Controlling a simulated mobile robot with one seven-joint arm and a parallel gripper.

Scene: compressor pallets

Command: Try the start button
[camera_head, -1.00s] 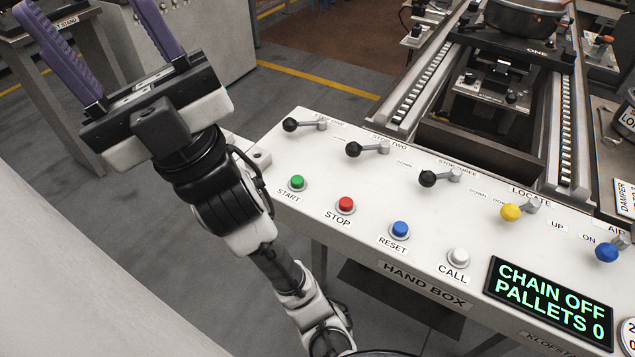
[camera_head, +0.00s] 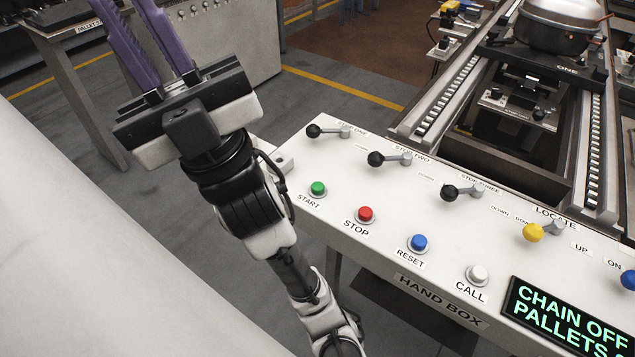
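The green start button (camera_head: 318,188) sits at the left end of the white hand box (camera_head: 345,226), above its START label. My gripper (camera_head: 138,38) is at the upper left, left of and apart from the button, over the floor. Its two purple fingers point up and away, with a gap between them and nothing held. The display (camera_head: 565,318) on the hand box reads CHAIN OFF and PALLETS; its right end is cut off.
The red stop (camera_head: 366,214), blue reset (camera_head: 418,242) and white call (camera_head: 476,274) buttons run rightward. Black-knobbed levers (camera_head: 376,159) and a yellow-knobbed lever (camera_head: 533,232) stand behind them. A conveyor (camera_head: 468,90) carries a compressor (camera_head: 560,22) at the back right.

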